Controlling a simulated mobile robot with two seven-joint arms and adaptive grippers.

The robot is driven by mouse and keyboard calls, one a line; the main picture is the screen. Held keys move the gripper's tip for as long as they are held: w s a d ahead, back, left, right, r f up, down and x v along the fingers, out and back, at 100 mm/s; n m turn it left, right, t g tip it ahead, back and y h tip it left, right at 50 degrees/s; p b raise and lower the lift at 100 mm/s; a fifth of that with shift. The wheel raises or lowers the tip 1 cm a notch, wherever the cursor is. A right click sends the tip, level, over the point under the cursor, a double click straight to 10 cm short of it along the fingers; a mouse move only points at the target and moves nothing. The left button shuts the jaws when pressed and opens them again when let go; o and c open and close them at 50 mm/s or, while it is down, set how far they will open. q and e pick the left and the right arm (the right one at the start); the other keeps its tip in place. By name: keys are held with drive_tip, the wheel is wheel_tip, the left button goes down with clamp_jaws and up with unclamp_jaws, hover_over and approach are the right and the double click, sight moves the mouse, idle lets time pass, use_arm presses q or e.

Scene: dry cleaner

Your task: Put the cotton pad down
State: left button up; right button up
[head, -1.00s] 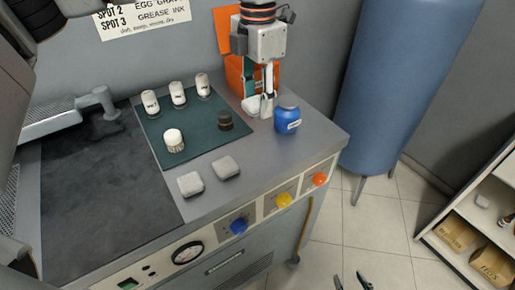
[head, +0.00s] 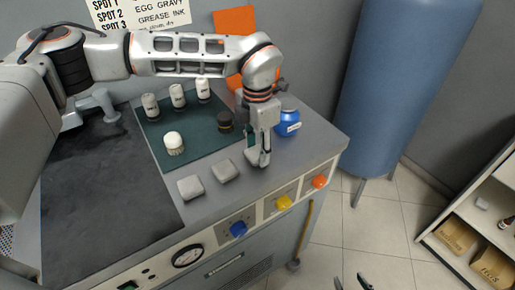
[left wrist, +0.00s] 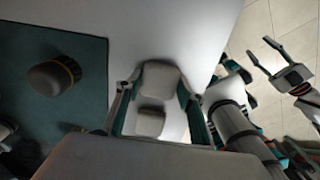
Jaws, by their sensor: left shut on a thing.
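My left gripper (head: 258,160) is shut on a small pale cotton pad, low over the bare grey counter strip right of the green mat. In the left wrist view the cotton pad (left wrist: 160,78) sits between the two fingertips. I cannot tell whether it touches the counter. Two other grey-white pads lie on the counter in front of the mat, one at left (head: 190,187) and one at right (head: 225,170). My right gripper (head: 352,282) shows only its tips at the bottom edge; in the left wrist view it is open and empty, over the floor.
The green mat (head: 198,148) holds several white bottles, a white-topped brush (head: 174,143) and a dark banded jar (head: 225,121). A blue jar (head: 287,123) stands right of my left gripper. Knobs line the counter's front edge. Bare counter lies around the pads.

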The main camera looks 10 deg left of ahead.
sight(258, 151)
use_arm(q)
drive_tip(key=shift+f, duration=0.15)
drive_tip(key=o, duration=1.1)
drive_tip(key=shift+c, duration=0.2)
wheel_tip(258, 151, up, 12)
drive_tip(key=shift+r, duration=0.2)
